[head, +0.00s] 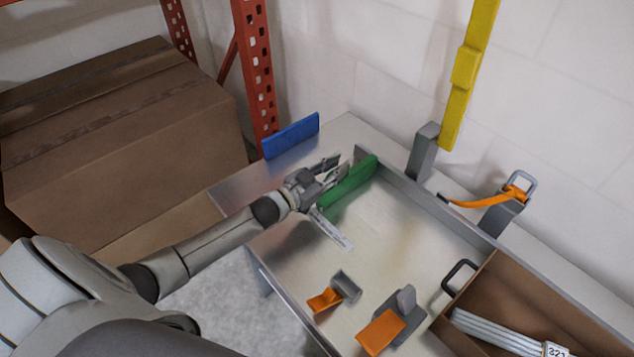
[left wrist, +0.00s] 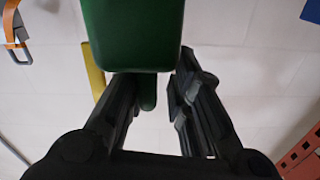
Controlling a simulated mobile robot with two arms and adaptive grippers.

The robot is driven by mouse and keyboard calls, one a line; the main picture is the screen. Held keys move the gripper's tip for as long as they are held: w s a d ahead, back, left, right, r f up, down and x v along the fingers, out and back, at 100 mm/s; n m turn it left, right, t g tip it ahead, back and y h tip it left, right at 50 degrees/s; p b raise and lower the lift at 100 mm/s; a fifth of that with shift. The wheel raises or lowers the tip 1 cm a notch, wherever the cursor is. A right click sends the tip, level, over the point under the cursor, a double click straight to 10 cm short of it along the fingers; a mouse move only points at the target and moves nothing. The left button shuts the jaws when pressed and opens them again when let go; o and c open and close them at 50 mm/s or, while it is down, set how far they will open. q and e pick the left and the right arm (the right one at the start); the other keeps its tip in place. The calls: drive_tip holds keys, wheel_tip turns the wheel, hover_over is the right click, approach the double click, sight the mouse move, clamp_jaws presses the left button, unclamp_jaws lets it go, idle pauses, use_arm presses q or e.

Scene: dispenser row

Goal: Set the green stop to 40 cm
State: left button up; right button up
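The green stop (head: 348,188) is an upright green plate standing across the metal table (head: 385,235), near its back rail. My left gripper (head: 332,172) is right beside the stop, on its left side in the head view. In the left wrist view the green stop (left wrist: 132,35) fills the top, and a narrow green part of it reaches between the fingers. My left gripper (left wrist: 160,100) is open, with a gap between the narrow part and the right finger. A white scale strip (head: 331,230) lies on the table; its marks are too small to read. My right gripper is out of view.
A blue plate (head: 291,136) stands behind the gripper. Orange-and-grey clamps (head: 385,327) sit at the front. An open brown box (head: 483,290) with grey rods stands at right. A yellow upright (head: 467,80) rises behind; a large carton (head: 110,140) fills the left.

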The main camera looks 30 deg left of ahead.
use_arm(q)
drive_tip(key=v, duration=1.2)
drive_tip(key=shift+d, duration=0.2)
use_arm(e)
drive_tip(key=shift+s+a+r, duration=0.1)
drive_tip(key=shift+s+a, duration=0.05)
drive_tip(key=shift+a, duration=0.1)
use_arm(q)
drive_tip(key=shift+w+f, duration=0.1)
